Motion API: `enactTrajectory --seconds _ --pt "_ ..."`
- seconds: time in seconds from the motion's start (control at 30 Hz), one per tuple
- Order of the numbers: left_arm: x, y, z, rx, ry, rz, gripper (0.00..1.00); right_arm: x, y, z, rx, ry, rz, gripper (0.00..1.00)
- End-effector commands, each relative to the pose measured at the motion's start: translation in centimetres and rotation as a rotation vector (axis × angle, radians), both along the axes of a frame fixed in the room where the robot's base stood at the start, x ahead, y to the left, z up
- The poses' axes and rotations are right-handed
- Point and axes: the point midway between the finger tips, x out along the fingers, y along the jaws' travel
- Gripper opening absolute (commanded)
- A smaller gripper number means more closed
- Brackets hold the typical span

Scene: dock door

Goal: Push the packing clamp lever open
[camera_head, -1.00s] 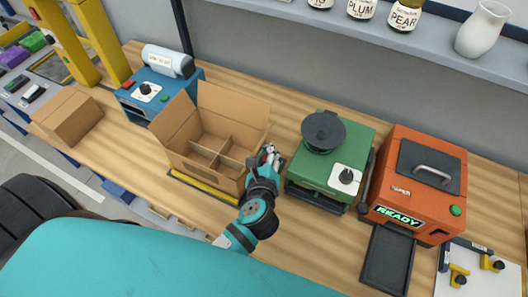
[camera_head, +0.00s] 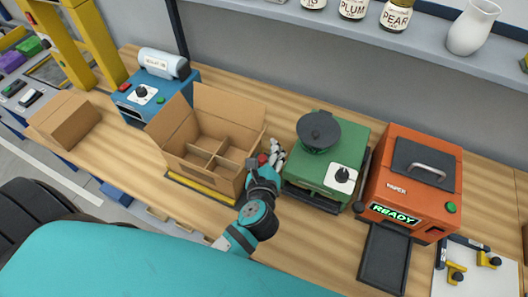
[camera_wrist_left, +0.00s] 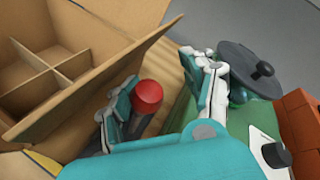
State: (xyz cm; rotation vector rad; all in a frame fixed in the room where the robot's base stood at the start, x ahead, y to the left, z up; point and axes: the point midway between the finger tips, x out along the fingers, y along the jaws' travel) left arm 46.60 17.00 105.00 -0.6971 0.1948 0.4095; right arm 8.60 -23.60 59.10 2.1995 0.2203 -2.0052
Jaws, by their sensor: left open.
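The packing clamp lever shows as a red round knob (camera_wrist_left: 148,97) on a dark shaft in the left wrist view. It stands just right of the open cardboard box (camera_wrist_left: 90,97). My left gripper (camera_wrist_left: 168,92) is open, with one finger on each side of the knob; the left finger is very close to it, and I cannot tell whether they touch. In the head view the left gripper (camera_head: 271,156) is at the right side of the box (camera_head: 190,118), and the red knob (camera_head: 262,159) shows small beside its fingers. The lever's base is hidden. My right gripper is not in view.
A green machine with a dark round top (camera_head: 318,130) stands close right of the gripper. An orange machine (camera_head: 411,190) reading READY stands farther right. Bare bench lies in front of the green machine.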

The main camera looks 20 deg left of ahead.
Motion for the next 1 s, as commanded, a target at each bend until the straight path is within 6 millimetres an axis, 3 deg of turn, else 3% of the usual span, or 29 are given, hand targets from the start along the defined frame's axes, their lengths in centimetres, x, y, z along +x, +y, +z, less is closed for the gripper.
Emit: enactTrajectory --seconds 0.33,0.8,1.0 --pt "-0.9 -0.1 0.0 0.003 0.006 0.003 0.52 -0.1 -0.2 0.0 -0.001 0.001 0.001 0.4" --pt "-9.1 -3.0 2.9 0.0 0.006 0.002 0.52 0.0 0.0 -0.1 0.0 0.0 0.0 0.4" --pt "-10.7 -3.6 3.5 0.002 0.003 0.002 0.52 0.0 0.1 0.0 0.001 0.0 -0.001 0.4"
